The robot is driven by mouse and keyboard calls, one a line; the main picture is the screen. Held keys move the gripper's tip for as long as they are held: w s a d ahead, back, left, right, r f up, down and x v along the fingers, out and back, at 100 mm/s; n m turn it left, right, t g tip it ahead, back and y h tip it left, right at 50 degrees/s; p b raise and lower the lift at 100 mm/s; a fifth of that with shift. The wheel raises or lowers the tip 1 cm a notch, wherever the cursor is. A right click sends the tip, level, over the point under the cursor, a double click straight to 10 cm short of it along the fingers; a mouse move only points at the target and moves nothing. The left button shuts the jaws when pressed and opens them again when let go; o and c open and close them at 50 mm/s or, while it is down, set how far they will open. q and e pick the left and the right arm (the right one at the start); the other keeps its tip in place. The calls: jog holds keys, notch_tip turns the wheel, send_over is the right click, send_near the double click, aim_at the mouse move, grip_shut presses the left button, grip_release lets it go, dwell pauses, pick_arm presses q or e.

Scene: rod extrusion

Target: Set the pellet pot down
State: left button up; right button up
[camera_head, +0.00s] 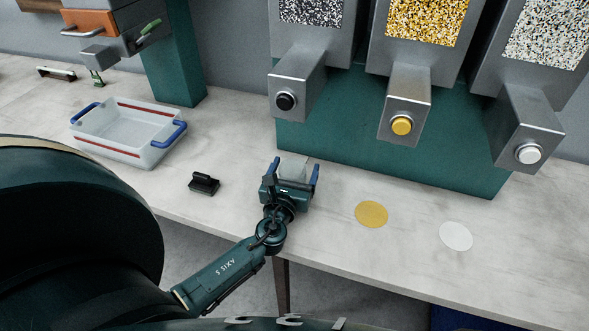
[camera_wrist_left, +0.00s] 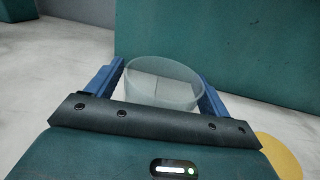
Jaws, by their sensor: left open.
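The pellet pot (camera_wrist_left: 162,84) is a clear, round, open-topped cup. It stands upright on the table under the leftmost dispenser, the one with the black button. In the head view the pot (camera_head: 293,168) shows just beyond my left gripper. My left gripper (camera_head: 294,177) has its two blue fingers on either side of the pot. In the left wrist view the left gripper (camera_wrist_left: 162,85) is open around it, and the pot's lower part is hidden behind the gripper body. My right gripper is in neither view.
Three dispensers with black (camera_head: 286,101), yellow (camera_head: 402,125) and white (camera_head: 528,154) buttons stand behind. A yellow disc (camera_head: 371,214) and a white disc (camera_head: 456,236) lie to the right. A clear tray (camera_head: 128,130) and a small black object (camera_head: 204,184) are to the left.

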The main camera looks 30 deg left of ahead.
pick_arm(q)
jog(key=shift+r, duration=0.15)
jog(key=b+v, duration=0.1)
jog(key=v, duration=1.1)
